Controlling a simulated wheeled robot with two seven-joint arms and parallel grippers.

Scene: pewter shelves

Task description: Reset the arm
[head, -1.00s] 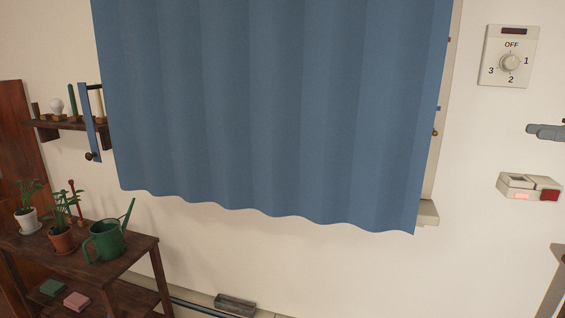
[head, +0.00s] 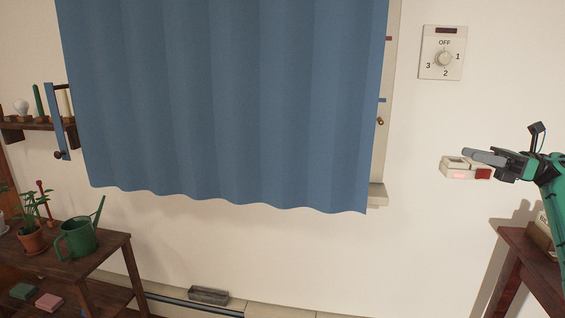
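My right gripper (head: 483,157) is at the right side of the head view, on a green arm that comes in from the right edge. Its grey fingers point left and overlap the top of a cream wall box (head: 457,170) with a red end. I see no object held between the fingers. Their side-on angle hides whether they are apart, and I cannot tell whether they touch the box. My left gripper is not in view.
A blue curtain (head: 225,100) hangs in the middle. A dial panel (head: 443,52) is on the wall above the box. A wooden table (head: 520,255) stands below my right arm. A shelf unit (head: 100,255) with a green watering can (head: 77,238) stands at left.

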